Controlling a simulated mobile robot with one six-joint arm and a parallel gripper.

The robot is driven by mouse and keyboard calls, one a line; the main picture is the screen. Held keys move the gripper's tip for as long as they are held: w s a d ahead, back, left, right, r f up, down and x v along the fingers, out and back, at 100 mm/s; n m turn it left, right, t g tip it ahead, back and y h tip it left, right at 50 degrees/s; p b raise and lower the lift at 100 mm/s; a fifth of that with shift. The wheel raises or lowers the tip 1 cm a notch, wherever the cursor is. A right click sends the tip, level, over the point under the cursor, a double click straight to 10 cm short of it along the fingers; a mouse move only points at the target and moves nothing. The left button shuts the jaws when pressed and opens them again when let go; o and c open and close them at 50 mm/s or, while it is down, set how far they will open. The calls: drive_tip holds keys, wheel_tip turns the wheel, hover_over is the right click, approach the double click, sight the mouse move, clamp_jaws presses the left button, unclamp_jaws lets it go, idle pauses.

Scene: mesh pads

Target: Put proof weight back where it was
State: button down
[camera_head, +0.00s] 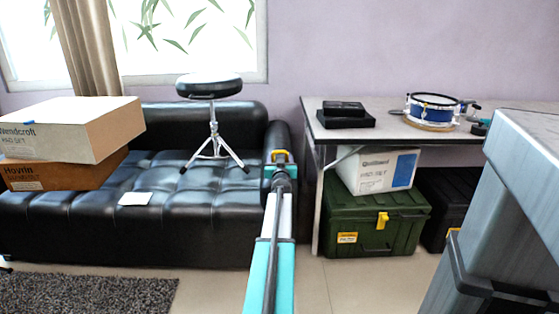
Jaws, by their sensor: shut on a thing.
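My arm reaches forward from the bottom middle of the picture. My gripper (280,161) is at its far end, in front of the right end of the black sofa. It is small and partly hidden behind my wrist. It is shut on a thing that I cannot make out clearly. A small yellow part shows at the tip, and I cannot tell whether it belongs to the gripper or to what it holds. I cannot pick out the proof weight for sure anywhere else.
The black sofa (60,228) bears stacked boxes (75,128), a white card (135,199) and a round stool (209,88). Right of my gripper, a table (318,122) bears black boxes (345,116) and a blue drum (432,109). Beneath are a green case (365,226) and white box (378,172).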

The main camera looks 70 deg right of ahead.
drive_tip(key=shift+r, duration=0.1)
idle(0.3)
drive_tip(key=c, duration=0.6)
unclamp_jaws()
drive_tip(key=shift+p+v, duration=1)
drive_tip(key=shift+v, duration=5.05)
